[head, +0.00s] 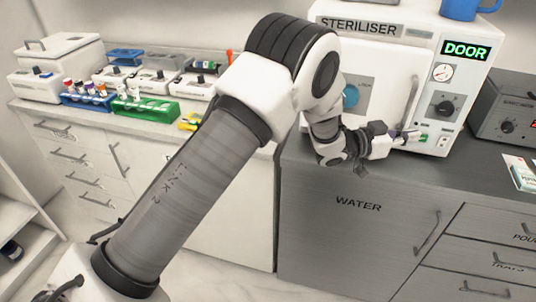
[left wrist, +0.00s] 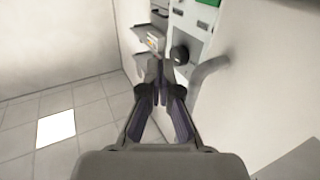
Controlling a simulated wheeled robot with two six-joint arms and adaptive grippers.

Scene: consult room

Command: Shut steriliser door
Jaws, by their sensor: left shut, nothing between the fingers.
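The steriliser (head: 330,10) is a white box on the grey counter, with a lit green DOOR sign (head: 466,50). Its white door (head: 385,75) has a blue round mark and an upright bar handle (head: 412,98) near its right edge. The door looks close to the front; I cannot tell whether a gap remains. My left gripper (head: 412,136) is shut and empty, low in front of the door's right side, pointing right. In the left wrist view, its fingertips (left wrist: 160,66) are together, left of the grey handle (left wrist: 208,72). Whether it touches the door is unclear. My right gripper is out of view.
A gauge (head: 443,72) and black knob (head: 445,107) sit on the steriliser's right panel. A blue mug (head: 460,9) stands on top. A grey machine (head: 505,105) is to the right. Racks of tubes (head: 145,107) stand on the left counter. A WATER cabinet (head: 350,225) is below.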

